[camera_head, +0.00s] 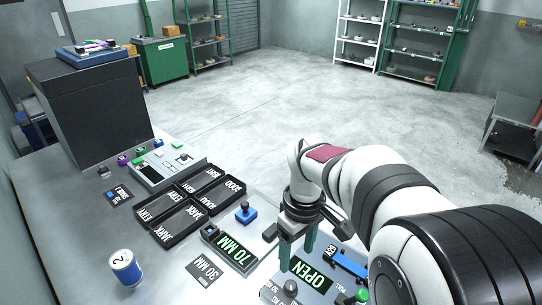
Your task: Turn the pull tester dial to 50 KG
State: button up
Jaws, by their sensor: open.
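The pull tester (325,291) is a grey panel at the bottom of the head view, with a screen reading "OPEN" in green, a "PULL" label and a blue bar. A dark grey round knob (291,287), which looks like its dial, sits at the near left below the screen. Its pointer direction and scale are too small to tell; part of the panel is cut off by the frame edge. My gripper (297,257) points down over the panel's far left part, above and beyond the knob. Its green fingers are apart with nothing between them.
A numbered can (126,267) stands near the front. My arm hides the table's right side.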

aim_at(291, 285)
jog(key=shift+n, duration=0.9)
jog(key=w+f, duration=0.1)
jog(key=f, duration=0.4)
jog(key=w+f, duration=0.1)
jog(key=f, duration=0.5)
jog(key=w+f, duration=0.1)
jog(key=f, duration=0.5)
jog(key=shift+f, duration=0.2)
grip_shut()
